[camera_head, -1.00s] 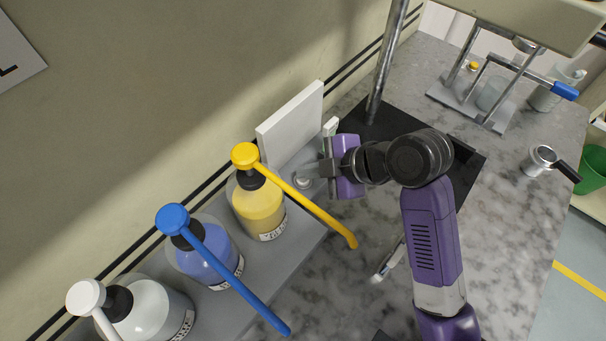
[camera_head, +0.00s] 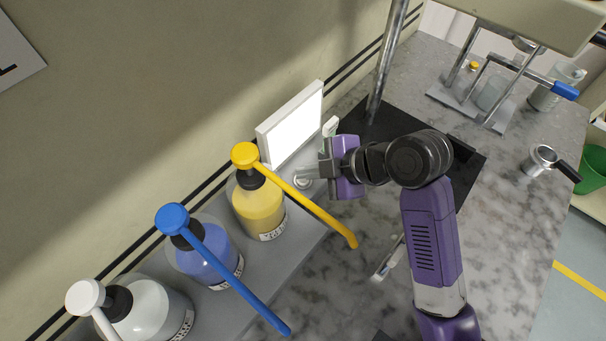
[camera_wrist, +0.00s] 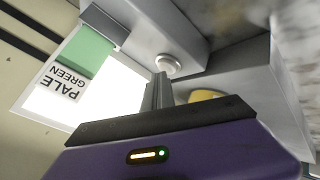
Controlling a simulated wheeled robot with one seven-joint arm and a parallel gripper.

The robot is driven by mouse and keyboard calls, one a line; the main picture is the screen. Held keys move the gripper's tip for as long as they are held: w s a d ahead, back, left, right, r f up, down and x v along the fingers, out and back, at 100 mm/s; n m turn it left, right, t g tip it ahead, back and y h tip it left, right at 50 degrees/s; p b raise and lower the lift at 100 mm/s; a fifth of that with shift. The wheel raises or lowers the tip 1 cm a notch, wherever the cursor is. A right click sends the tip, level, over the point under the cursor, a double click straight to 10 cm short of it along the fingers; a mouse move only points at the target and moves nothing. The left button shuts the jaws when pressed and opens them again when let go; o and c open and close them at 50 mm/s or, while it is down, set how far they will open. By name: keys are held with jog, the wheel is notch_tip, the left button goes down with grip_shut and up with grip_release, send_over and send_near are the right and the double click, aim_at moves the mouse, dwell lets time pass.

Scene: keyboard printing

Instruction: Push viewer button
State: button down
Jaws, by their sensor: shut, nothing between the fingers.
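The viewer is a thin white-framed panel (camera_head: 291,128) standing against the wall, and its screen is lit bright white. My gripper (camera_head: 312,173) is shut and empty. Its fingertips (camera_wrist: 161,78) are right beside the button; I cannot tell whether they touch it.
Pump bottles with yellow (camera_head: 259,211), blue (camera_head: 203,262) and white (camera_head: 150,312) contents stand on the grey ledge. The yellow spout reaches out near my gripper. A metal pole (camera_head: 384,65) rises behind. A portafilter (camera_head: 541,160) lies on the right of the marble counter.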

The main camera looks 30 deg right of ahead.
aim_at(309, 181)
jog(key=shift+f, duration=0.4)
jog(key=shift+s, duration=0.1)
jog(key=shift+r+p, duration=0.35)
jog(key=shift+p, duration=0.1)
notch_tip(309, 181, up, 6)
jog(key=p, duration=0.5)
jog(key=shift+r+p, duration=0.15)
jog(key=shift+p, duration=0.25)
jog(key=shift+d, duration=0.1)
